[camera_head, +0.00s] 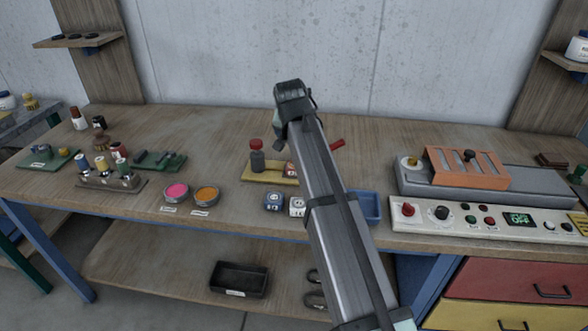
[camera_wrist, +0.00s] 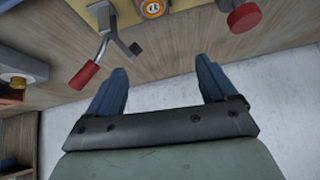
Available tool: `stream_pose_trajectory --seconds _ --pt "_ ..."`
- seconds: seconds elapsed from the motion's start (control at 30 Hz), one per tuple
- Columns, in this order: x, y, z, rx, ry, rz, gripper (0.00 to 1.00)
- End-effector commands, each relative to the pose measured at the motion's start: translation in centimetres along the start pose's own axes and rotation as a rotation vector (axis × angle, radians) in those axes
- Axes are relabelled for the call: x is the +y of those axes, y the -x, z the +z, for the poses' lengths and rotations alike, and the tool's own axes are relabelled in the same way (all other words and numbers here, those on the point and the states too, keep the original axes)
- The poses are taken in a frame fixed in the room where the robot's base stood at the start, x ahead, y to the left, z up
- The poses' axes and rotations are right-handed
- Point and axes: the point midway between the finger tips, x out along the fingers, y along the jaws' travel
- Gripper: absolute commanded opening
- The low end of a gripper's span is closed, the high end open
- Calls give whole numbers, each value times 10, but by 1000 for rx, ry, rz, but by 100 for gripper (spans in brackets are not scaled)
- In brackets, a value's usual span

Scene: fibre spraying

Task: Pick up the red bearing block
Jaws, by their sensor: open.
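I cannot pick out the red bearing block with certainty. A small red-orange piece with a pale mark (camera_head: 290,168) sits on a yellow base plate (camera_head: 257,176), partly hidden behind my arm. In the wrist view an orange-red piece with a pale mark (camera_wrist: 152,8) is cut by the top edge. A red knob (camera_head: 256,145) stands on a grey post at the plate's left; a red knob (camera_wrist: 245,17) also shows in the wrist view. My gripper (camera_wrist: 161,66) is open and empty, its two blue fingers apart, with the plate beyond the fingertips.
A red-handled lever (camera_wrist: 85,75) is close by the left finger in the wrist view. On the wooden bench (camera_head: 225,150) are two paint pots (camera_head: 177,192), blue and white blocks (camera_head: 274,202), a blue tray (camera_head: 366,207) and a control panel (camera_head: 470,216).

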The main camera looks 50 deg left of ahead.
Motion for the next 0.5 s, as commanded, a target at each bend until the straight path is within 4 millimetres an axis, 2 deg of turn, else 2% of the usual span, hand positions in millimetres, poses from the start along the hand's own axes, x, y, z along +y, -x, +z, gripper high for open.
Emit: stream_pose_trajectory --seconds 0.1,0.3,0.37,0.5 --pt "-2 2 16 -120 40 27 85" --pt "-1 5 31 -218 75 46 85" --pt "-1 1 33 -226 78 47 85" --pt "0 -17 38 -229 78 49 85"
